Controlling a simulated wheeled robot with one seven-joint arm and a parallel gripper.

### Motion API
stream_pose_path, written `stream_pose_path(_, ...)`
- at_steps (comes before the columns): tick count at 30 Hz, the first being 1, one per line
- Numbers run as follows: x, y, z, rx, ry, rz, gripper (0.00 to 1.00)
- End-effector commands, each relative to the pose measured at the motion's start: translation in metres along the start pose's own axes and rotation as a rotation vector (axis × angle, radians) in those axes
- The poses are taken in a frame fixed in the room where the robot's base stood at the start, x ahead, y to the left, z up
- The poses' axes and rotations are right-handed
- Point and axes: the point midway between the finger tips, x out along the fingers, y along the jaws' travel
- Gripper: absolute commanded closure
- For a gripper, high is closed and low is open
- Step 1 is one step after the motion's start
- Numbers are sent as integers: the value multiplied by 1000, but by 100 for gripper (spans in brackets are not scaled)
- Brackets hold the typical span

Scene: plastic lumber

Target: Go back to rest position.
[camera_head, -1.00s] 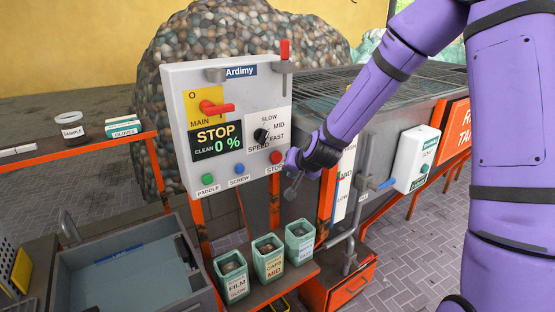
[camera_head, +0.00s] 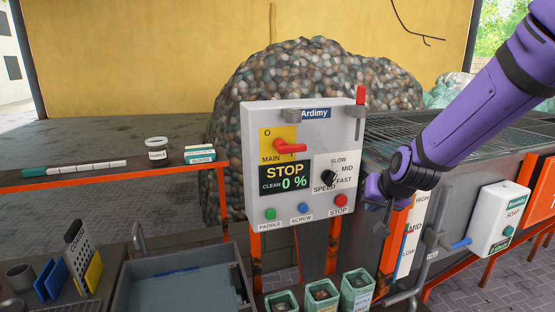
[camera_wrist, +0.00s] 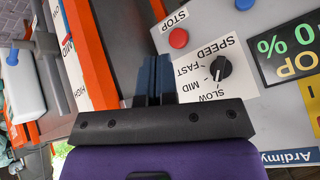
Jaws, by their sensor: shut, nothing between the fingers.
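My gripper (camera_head: 384,208) is at the end of my purple arm, just right of the grey control panel (camera_head: 252,150). In the wrist view my gripper (camera_wrist: 153,62) has its dark fingers together and empty. In the head view the red STOP button (camera_head: 341,200) is left of my gripper. The display reads STOP and CLEAN 0 %. I cannot tell whether the fingers touch the panel.
A soap dispenser (camera_head: 497,218) is at the right, by a HIGH/MID/LOW gauge (camera_head: 408,241). Several labelled bins (camera_head: 357,287) stand below the panel. A grey sink (camera_head: 180,285) is at the lower left. A sample jar (camera_head: 157,149) and gloves box (camera_head: 200,154) lie on the orange-edged bench.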

Motion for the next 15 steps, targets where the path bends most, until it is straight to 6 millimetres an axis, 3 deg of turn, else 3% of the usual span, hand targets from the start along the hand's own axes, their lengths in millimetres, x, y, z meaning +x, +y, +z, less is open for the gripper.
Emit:
stream_pose_path(1, -17, -2, 1, -27, -2, 10, 100)
stream_pose_path(8, -89, 3, 15, -116, -45, 59, 100)
stream_pose_path(15, -164, 14, 41, -175, -87, 104, 100)
